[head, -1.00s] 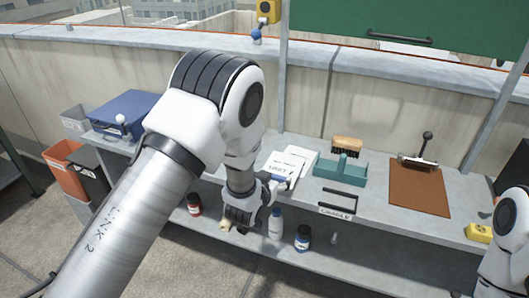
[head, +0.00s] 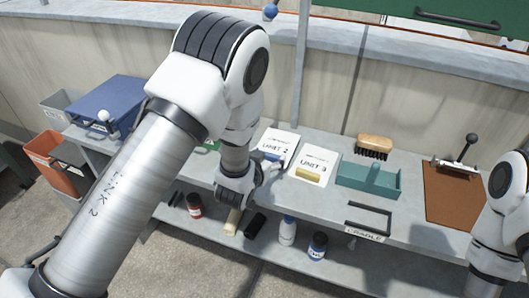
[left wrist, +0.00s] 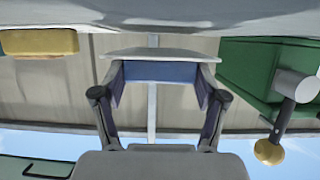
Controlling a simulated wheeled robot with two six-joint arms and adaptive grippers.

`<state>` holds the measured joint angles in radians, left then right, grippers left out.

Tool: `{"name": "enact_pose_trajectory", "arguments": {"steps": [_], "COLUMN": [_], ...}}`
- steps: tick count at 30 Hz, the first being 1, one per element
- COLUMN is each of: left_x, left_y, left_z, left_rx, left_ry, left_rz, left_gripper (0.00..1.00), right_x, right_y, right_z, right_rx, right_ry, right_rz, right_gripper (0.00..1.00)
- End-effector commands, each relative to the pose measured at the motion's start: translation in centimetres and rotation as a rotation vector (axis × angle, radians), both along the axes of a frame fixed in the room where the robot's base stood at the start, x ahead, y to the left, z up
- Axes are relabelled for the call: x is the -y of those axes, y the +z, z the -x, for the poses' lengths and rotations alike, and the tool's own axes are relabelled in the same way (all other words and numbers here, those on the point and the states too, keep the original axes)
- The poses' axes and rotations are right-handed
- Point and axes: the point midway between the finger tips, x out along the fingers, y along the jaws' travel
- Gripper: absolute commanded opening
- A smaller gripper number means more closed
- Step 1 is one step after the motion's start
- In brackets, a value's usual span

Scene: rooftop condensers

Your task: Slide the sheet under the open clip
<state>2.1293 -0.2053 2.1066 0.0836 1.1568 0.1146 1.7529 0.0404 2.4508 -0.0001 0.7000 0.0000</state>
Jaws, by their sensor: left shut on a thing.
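The white sheet marked UNIT 2 (head: 281,141) is at the left arm in the head view, with a blue grip block (head: 272,157) near its front edge. My left gripper (head: 274,170) is shut on that block; the left wrist view shows both fingers on the blue block (left wrist: 160,72) and the pale sheet edge (left wrist: 160,53) against it. I cannot tell if the sheet touches the shelf. The clip (head: 458,166) with its black-knobbed lever raised is on the brown board (head: 452,195) at the right, apart from the sheet. My right gripper is out of view.
A sheet marked UNIT 3 (head: 317,162) with a yellow block (head: 308,174) lies right beside it. The teal tray (head: 368,184), a brush (head: 375,145) and the black-framed cradle (head: 369,219) stand between there and the board. Bottles (head: 287,231) stand on the lower shelf.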

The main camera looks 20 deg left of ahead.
Motion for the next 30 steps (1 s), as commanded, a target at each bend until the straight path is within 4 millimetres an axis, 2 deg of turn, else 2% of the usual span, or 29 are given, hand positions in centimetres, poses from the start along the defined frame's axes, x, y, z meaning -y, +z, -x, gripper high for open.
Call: {"name": "enact_pose_trajectory", "arguments": {"steps": [1,2,3,9,15,16,17,18,28,30], "left_x": [0.08,0.1,0.12,0.12,0.12,0.11,0.11,0.11,0.11,0.11], "left_y": [-2.2,-2.3,-2.28,-2.04,-2.68,-2.53,-2.5,-2.51,-2.3,-2.21], "left_z": [0.58,0.74,0.86,0.89,0.85,0.85,0.85,0.87,0.83,1.33], "left_rx": [-0.006,-0.005,-0.004,-0.005,-0.004,-0.005,-0.005,-0.005,-0.003,-0.005], "left_ry": [0.0,0.0,0.0,0.0,0.0,0.0,0.0,0.0,0.0,0.0], "left_rz": [-0.001,-0.001,0.0,0.001,0.001,0.001,0.001,0.001,0.001,0.0], "left_gripper": [0.37,0.37,0.31,0.31,0.31,0.83,0.93,0.97,0.97,0.97], "right_x": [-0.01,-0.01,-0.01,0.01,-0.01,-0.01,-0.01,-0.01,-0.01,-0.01], "right_y": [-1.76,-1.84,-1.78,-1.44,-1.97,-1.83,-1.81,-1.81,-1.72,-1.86], "right_z": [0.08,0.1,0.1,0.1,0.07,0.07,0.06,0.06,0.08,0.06], "right_rx": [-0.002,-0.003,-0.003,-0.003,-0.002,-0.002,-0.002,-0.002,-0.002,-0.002], "right_ry": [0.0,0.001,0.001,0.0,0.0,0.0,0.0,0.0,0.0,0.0], "right_rz": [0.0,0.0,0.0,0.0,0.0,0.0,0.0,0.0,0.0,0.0], "right_gripper": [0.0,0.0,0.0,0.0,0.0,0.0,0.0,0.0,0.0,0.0]}}
